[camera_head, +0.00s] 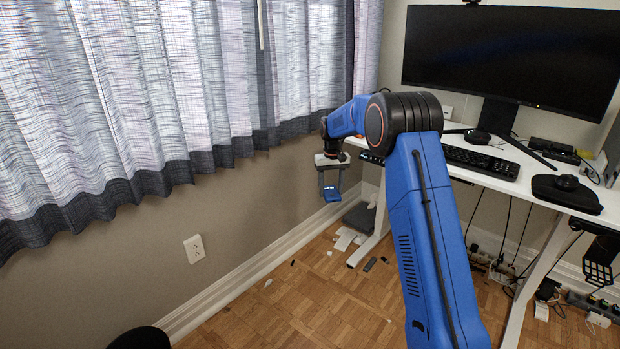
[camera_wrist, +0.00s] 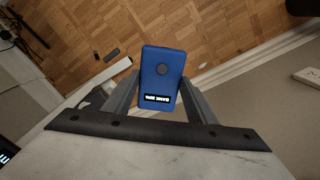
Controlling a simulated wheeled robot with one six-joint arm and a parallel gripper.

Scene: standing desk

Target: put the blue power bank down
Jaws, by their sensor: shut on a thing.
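The blue power bank (camera_wrist: 161,75) is a flat blue block with a dark round spot and a small lit label. It is held between the two fingers of my gripper (camera_wrist: 159,92), which is shut on it. In the head view the power bank (camera_head: 331,193) hangs at the fingertips of my gripper (camera_head: 332,190), above the floor. My gripper is left of the white desk (camera_head: 480,168), near the wall under the curtains. In the wrist view the wood floor lies below the power bank, with no surface seen touching it.
The desk carries a wide monitor (camera_head: 515,55), a keyboard (camera_head: 480,162) and a black device (camera_head: 567,192). Small items, including a dark bar (camera_head: 370,264), lie on the parquet floor (camera_head: 300,300). A wall outlet (camera_head: 194,249) is at left. Cables hang under the desk.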

